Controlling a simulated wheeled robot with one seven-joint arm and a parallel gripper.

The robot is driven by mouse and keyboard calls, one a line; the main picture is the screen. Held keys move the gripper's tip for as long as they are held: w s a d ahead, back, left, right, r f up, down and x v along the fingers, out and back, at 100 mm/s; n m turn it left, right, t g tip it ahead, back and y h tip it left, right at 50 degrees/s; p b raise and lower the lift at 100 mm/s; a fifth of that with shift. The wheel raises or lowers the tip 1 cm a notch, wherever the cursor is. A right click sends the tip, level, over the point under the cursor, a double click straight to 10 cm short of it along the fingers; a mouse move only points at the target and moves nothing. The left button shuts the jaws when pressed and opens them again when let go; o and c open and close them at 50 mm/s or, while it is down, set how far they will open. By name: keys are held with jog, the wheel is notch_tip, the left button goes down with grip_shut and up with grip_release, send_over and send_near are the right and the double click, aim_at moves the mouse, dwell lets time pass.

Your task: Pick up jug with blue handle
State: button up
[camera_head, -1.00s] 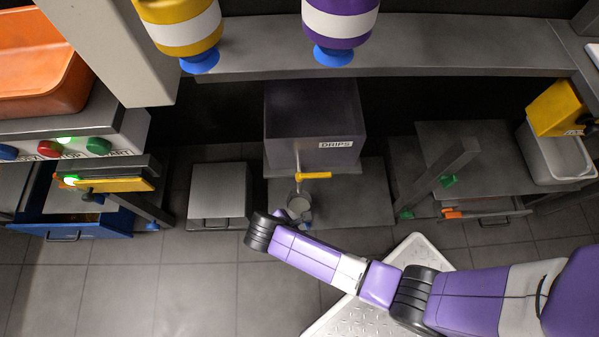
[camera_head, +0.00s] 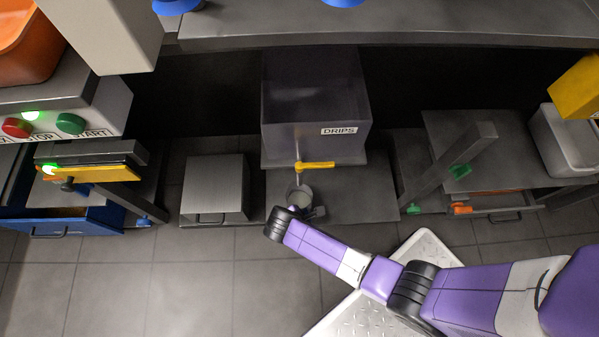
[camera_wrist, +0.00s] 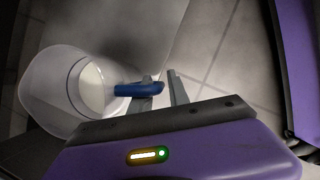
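The jug (camera_head: 297,193) stands under the yellow-handled tap of the DRIPS tank, partly hidden by my wrist. In the wrist view the clear jug (camera_wrist: 45,92) is at the left, with pale contents inside. Its blue handle (camera_wrist: 138,89) points right toward my fingers. My gripper (camera_wrist: 157,98) is open: one grey finger shows right of the handle's end, the other lies partly hidden behind the handle. I cannot tell whether either finger touches it. In the head view my gripper (camera_head: 313,212) is small, just right of the jug.
The DRIPS tank (camera_head: 315,100) and yellow tap handle (camera_head: 315,165) are above the jug. A grey box (camera_head: 214,187) stands left. A slanted grey post (camera_head: 448,165) and grey bin (camera_head: 567,140) are right. Floor in front is open.

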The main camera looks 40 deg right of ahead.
grip_shut()
dwell(1.4)
